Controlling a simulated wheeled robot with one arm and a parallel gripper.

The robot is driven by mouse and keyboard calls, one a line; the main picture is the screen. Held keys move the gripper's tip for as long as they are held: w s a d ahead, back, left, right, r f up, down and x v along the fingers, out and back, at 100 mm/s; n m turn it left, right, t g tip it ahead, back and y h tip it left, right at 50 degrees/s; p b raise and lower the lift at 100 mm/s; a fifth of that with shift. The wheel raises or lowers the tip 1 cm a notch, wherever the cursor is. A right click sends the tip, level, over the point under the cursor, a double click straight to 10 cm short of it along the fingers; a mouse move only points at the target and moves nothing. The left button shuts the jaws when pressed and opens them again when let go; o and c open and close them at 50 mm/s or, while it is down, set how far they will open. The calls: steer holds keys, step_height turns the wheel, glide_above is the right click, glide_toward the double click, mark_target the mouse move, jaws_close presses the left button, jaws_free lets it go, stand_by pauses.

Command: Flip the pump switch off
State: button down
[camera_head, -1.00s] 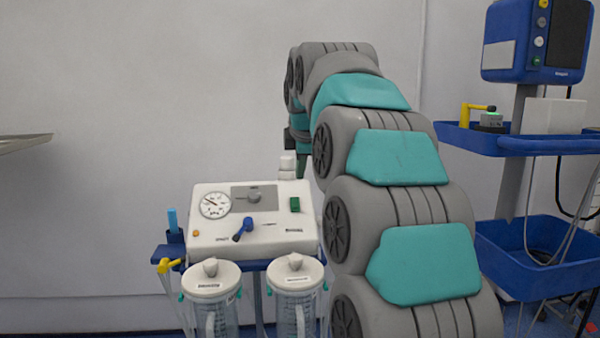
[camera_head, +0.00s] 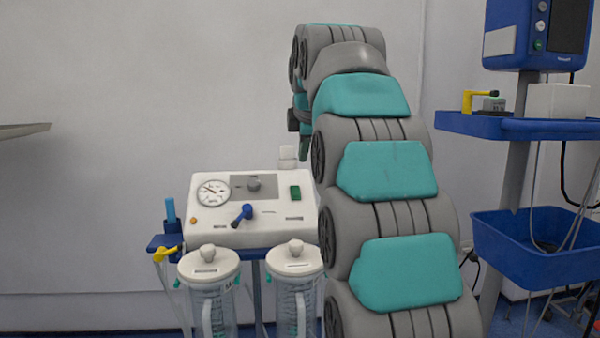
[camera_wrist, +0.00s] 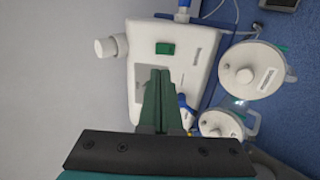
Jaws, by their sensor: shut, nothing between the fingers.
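The suction pump is a white box (camera_head: 260,236) with a sloped front panel. Its switch is a green rocker (camera_head: 295,192) at the panel's upper right; it also shows in the wrist view (camera_wrist: 165,48). Which way the rocker is tipped is too small to tell. My gripper (camera_head: 304,152) is behind and above the pump's right side, partly hidden by my arm. In the wrist view its dark green fingers (camera_wrist: 154,74) are together and empty, pointing toward the panel just short of the green switch in the picture. Contact does not show.
Two lidded canisters (camera_head: 208,262) (camera_head: 294,258) hang in front. A white cylinder (camera_head: 288,158) stands at the pump's back. A blue cart (camera_head: 540,262) is at right.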

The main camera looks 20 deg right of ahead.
mark_target(298, 194)
steer(key=b+x, duration=0.1)
steer(key=x, duration=1.2)
steer(key=shift+w+f, duration=0.15)
steer(key=shift+f, duration=0.1)
steer(key=shift+w+r+p, duration=0.1)
steer(key=shift+w+p, duration=0.05)
steer(key=shift+p, duration=0.2)
steer(key=shift+w+d+r+g+p, duration=0.15)
steer(key=shift+w+g+p, duration=0.2)
steer(key=shift+p, duration=0.7)
steer(key=shift+s+f, duration=0.15)
steer(key=shift+f, duration=0.35)
steer(key=shift+s+a+f+b, duration=0.25)
steer(key=shift+s+f+b, duration=0.25)
steer(key=shift+s+b, duration=0.25)
